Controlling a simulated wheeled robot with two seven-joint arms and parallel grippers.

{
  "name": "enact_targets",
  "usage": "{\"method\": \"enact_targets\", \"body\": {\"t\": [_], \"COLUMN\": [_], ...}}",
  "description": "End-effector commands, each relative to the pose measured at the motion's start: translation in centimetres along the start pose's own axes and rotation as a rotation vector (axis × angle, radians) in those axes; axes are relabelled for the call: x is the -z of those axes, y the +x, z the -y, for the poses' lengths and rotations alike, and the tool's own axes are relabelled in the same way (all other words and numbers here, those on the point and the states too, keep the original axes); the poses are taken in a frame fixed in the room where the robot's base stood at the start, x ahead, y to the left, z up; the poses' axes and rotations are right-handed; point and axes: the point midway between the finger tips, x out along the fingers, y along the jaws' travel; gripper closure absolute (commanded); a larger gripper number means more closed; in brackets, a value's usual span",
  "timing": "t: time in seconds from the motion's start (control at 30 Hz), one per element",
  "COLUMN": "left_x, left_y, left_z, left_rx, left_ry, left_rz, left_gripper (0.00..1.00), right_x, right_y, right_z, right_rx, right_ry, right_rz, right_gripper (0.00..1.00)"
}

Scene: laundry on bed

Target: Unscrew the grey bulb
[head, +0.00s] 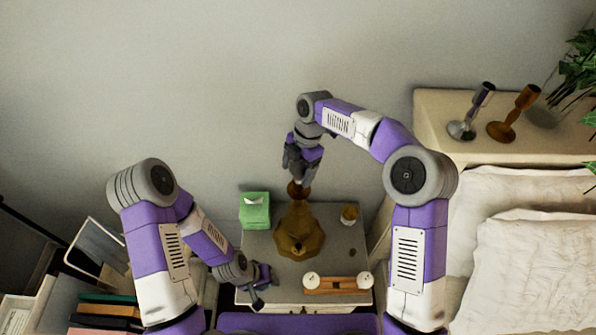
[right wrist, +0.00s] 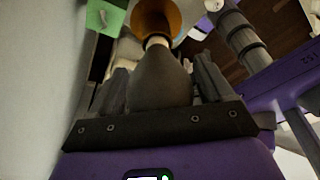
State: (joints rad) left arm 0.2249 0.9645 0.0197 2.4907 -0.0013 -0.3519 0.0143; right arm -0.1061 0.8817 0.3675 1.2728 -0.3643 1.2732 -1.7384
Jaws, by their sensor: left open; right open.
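The brown lamp (head: 300,238) stands on the small grey table, its narrow top directly under my right gripper (head: 299,174). In the right wrist view, the grey bulb (right wrist: 160,82) sits between the two fingers of my right gripper (right wrist: 162,88), its pale neck towards the lamp's orange-brown top (right wrist: 172,14). The fingers are open, one on each side of the bulb; I cannot tell whether either touches it. In the head view the bulb is hidden or too small to make out. My left gripper (head: 262,284) is open and empty at the table's front left.
Two candlestick-like objects (head: 472,118) stand on the back right cabinet. A bed with pillows (head: 535,260) is right, books (head: 105,310) left.

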Motion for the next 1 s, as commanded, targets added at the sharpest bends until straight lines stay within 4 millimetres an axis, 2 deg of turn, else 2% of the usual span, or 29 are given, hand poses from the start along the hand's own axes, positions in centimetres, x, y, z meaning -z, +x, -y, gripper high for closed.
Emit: {"method": "enact_targets", "body": {"t": [0.3,0.47,0.6,0.83,1.0], "left_x": [0.1,0.1,0.1,0.2,0.2], "left_y": [1.7,2.1,3.1,3.7,4.7], "left_z": [0.6,0.8,1.2,1.4,1.8], "left_rx": [0.000,0.000,0.000,0.000,0.000], "left_ry": [0.000,0.000,0.000,0.000,0.000], "left_rz": [0.000,0.000,0.000,0.000,0.000], "left_gripper": [0.57,0.57,0.57,0.57,0.57], "right_x": [-0.1,-0.1,-0.1,-0.1,-0.1], "right_y": [0.1,0.1,0.2,0.0,0.1], "right_z": [-0.1,-0.1,-0.2,-0.2,-0.3], "right_rx": [-0.075,-0.098,-0.140,-0.175,-0.224], "right_ry": [0.267,0.350,0.498,0.627,0.796], "right_rz": [0.002,0.002,0.002,0.001,0.002], "right_gripper": [0.20,0.20,0.20,0.20,0.20]}}
